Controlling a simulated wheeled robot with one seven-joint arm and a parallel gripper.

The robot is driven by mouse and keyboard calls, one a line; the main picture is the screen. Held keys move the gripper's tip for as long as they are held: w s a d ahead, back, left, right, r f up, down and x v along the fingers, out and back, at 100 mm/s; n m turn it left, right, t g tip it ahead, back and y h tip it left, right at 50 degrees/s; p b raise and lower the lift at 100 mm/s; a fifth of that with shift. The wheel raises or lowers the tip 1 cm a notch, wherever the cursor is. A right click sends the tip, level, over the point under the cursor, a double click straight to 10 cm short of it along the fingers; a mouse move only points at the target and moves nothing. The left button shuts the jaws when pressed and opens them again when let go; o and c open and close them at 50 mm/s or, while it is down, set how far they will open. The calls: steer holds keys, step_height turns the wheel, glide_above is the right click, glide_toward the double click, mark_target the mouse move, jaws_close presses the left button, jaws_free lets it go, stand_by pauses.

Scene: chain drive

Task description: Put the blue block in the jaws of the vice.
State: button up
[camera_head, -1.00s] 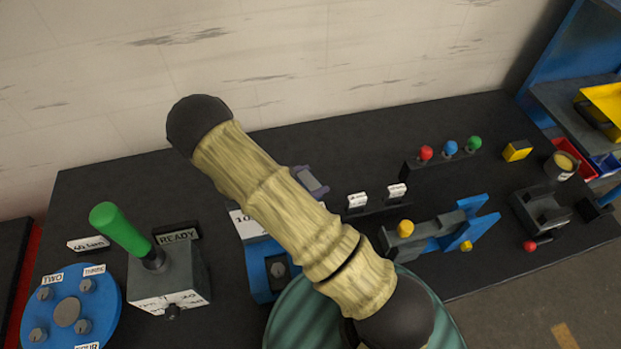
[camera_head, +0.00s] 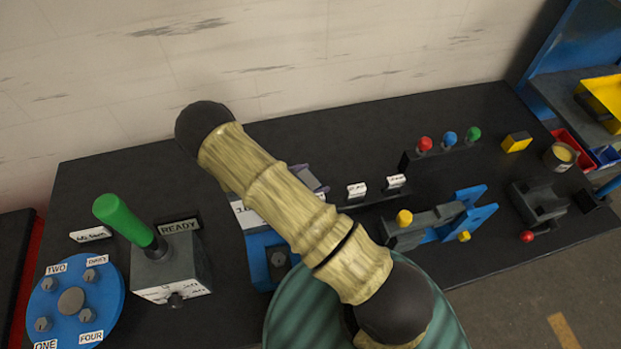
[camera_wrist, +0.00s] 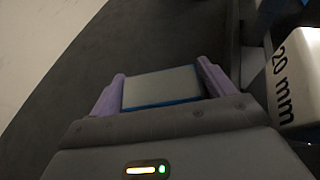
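A block (camera_wrist: 163,86) with a pale grey face and a blue edge sits between the two purple fingers of my gripper (camera_wrist: 162,90) in the wrist view. The fingers meet its sides, so I take it as the blue block, held. In the head view my gripper (camera_head: 310,180) shows only partly behind my arm, and the block cannot be made out there. A dark grey vice-like device (camera_head: 538,204) with a red ball handle stands at the right of the bench, well away from my gripper.
A blue clamp-like fixture (camera_head: 470,214) with yellow knobs stands between my arm and the vice. A rack with red, blue and green knobs (camera_head: 449,138) is behind it. A green-handled lever box (camera_head: 172,275) and a blue disc (camera_head: 105,300) are left. A "20 mm" label (camera_wrist: 297,77) is near my gripper.

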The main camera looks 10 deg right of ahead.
steer(key=shift+r, duration=0.25)
steer(key=b+v, duration=0.3)
steer(key=v, duration=0.8)
steer(key=shift+a+b, duration=0.35)
steer(key=shift+a, duration=0.05)
steer(key=shift+s+r, duration=0.15)
steer(key=shift+r, duration=0.05)
steer(key=shift+o, duration=0.2)
